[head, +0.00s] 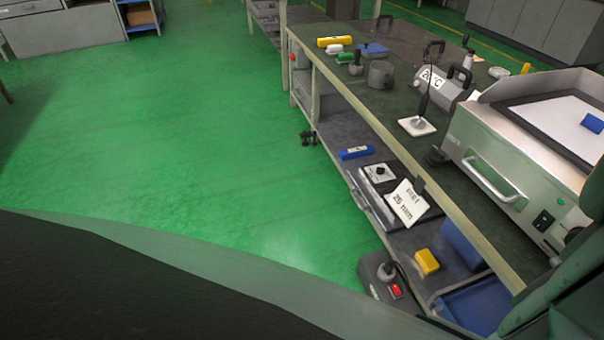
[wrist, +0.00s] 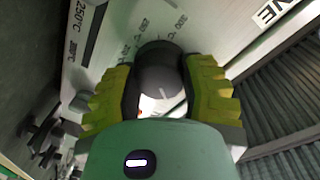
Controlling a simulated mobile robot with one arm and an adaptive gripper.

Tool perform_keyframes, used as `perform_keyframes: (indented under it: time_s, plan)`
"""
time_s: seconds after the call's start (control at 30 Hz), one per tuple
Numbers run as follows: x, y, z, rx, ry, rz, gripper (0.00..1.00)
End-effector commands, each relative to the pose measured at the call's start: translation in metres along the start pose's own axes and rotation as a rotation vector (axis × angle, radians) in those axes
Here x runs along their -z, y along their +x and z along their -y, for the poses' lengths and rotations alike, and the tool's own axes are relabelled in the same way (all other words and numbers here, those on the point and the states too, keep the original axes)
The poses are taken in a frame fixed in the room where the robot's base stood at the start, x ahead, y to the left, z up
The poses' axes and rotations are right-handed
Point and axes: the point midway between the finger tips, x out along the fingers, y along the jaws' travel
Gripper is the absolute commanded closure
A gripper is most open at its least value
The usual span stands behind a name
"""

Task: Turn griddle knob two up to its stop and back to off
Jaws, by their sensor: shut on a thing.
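In the wrist view my gripper (wrist: 162,98) has its two yellow-green ribbed fingers on either side of a dark round knob (wrist: 158,60), shut on it. A short pale line shows on the knob's face between the fingers. A light panel (wrist: 115,25) with printed temperature marks, including 250 °C, lies around the knob. Which numbered knob this is cannot be read. In the head view the steel griddle (head: 520,180) stands at the right end of the bench, with a bar handle, a black switch and a green lamp on its front. My arm covers its right part, and the held knob is hidden there.
The bench (head: 340,85) holds a metal cylinder (head: 440,84), a white-based stand (head: 417,126) and small tools left of the griddle. The lower shelf carries a blue bin (head: 470,306) and a yellow block (head: 427,261). The green floor (head: 180,130) is open at left.

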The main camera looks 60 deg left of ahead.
Motion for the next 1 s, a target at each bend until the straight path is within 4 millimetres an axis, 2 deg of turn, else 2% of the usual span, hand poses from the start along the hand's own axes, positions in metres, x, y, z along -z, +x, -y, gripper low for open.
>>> perform_keyframes:
  time_s: [0.13, 1.0]
  plan:
    - [-0.0046, 0.0006, -0.0005, 0.003, 0.141, 0.016, 0.92]
    - [0.0009, 0.0005, -0.0020, -0.013, 0.969, 0.078, 0.92]
